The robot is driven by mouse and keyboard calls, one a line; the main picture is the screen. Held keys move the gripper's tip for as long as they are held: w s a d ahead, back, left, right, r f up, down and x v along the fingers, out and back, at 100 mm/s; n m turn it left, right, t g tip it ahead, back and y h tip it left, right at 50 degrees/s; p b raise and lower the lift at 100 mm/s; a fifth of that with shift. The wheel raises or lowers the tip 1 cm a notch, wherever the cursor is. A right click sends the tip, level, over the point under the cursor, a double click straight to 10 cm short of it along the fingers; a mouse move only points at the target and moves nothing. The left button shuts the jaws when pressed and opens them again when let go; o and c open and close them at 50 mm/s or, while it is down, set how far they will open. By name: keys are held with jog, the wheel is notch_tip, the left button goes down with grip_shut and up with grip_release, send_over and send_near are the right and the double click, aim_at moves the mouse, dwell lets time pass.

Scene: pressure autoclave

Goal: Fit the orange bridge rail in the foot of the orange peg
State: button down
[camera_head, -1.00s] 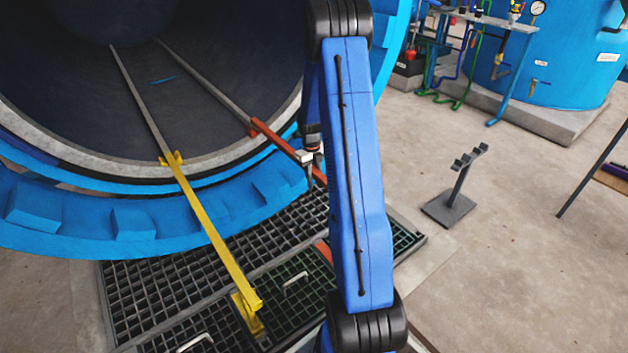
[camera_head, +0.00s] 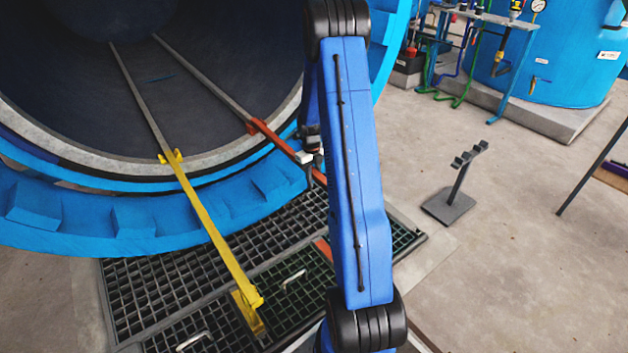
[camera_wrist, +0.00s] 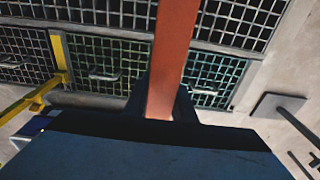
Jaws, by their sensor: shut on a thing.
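The orange bridge rail (camera_head: 280,143) slants from the vessel's lip toward the lower right, and its near end passes behind my arm. Its far end is at an orange bracket (camera_head: 256,126) on the lip, by the end of a grey inner rail; I cannot tell whether it is seated. My gripper (camera_head: 309,166) is shut on the rail, partly hidden by my arm. In the wrist view the rail (camera_wrist: 175,50) runs up from between the fingers (camera_wrist: 166,108). A small orange piece (camera_head: 323,248) shows low beside my arm; I cannot tell whether it belongs to the orange peg.
A yellow rail (camera_head: 212,228) runs from the lip to a yellow post (camera_head: 247,310) on the floor grating (camera_head: 165,285). The blue vessel ring (camera_head: 90,220) curves close to the rail. A grey stand (camera_head: 450,205) is on the open floor to the right.

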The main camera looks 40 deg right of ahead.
jog(key=shift+f, duration=0.55)
jog(key=c, duration=1.4)
grip_release()
notch_tip(320, 180, up, 17)
jog(key=w, duration=0.1)
jog(key=shift+w+r, duration=0.15)
jog(key=shift+w, duration=0.1)
jog(key=s+a+r+n+t, duration=0.1)
jog(key=s+a+r+n, duration=0.6)
jog(key=a+r+n, duration=0.25)
jog(key=s+a+r+n+t, duration=0.2)
jog(key=s+a+r+n, duration=0.5)
jog(key=a, duration=0.4)
jog(key=s+a+r+n+t, duration=0.1)
jog(key=s+a+n, duration=0.5)
jog(key=s+n, duration=0.4)
jog(key=s+a+r+n+t, duration=0.1)
jog(key=s+a+n, duration=0.5)
jog(key=s+n, duration=0.4)
jog(key=shift+s+t, duration=0.25)
jog(key=shift+t, duration=0.15)
